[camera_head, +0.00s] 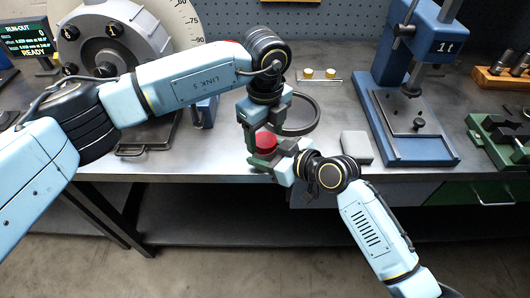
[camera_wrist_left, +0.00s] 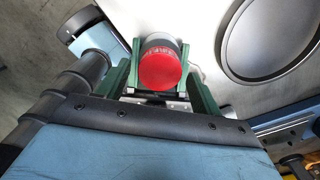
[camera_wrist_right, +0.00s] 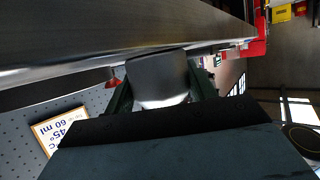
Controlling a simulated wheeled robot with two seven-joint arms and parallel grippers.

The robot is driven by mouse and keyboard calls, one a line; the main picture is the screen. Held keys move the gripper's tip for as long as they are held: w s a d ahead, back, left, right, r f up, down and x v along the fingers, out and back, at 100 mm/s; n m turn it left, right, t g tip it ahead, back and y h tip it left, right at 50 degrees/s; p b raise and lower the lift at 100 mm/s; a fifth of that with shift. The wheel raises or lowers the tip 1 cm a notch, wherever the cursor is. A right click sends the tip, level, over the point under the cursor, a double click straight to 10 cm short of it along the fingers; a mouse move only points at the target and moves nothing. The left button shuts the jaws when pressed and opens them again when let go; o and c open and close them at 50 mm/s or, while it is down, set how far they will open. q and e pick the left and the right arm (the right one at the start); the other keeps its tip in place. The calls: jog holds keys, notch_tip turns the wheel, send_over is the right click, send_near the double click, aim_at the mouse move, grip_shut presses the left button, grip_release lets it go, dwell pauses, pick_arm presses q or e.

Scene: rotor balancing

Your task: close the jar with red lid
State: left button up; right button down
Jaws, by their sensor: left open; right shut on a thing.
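The red lid (camera_head: 266,141) is near the table's front edge, between my two grippers. In the left wrist view the red lid (camera_wrist_left: 160,70) lies between the open fingers of my left gripper (camera_wrist_left: 160,72), with a grey body (camera_wrist_left: 162,42) just behind it. My left gripper (camera_head: 252,138) points down at the lid from above. My right gripper (camera_head: 268,162) comes from the front right and is shut on the jar. The grey jar (camera_wrist_right: 158,80) shows between its fingers in the right wrist view. I cannot tell how firmly the lid sits on the jar.
A dark ring (camera_head: 300,118) lies on the metal table (camera_head: 345,105) behind the grippers. A pale grey block (camera_head: 356,147) is to the right, beside a blue press (camera_head: 415,135). A large dial machine (camera_head: 110,35) stands back left. A green vise (camera_head: 500,135) is far right.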

pick_arm(q)
jog(key=shift+f, duration=0.35)
jog(key=shift+c, duration=0.5)
jog(key=c, duration=0.9)
jog(key=m, duration=0.4)
jog(key=shift+c, duration=0.2)
jog(key=m, duration=0.5)
jog(key=shift+m, duration=0.4)
jog(key=o, duration=1.1)
jog(key=shift+r, duration=0.1)
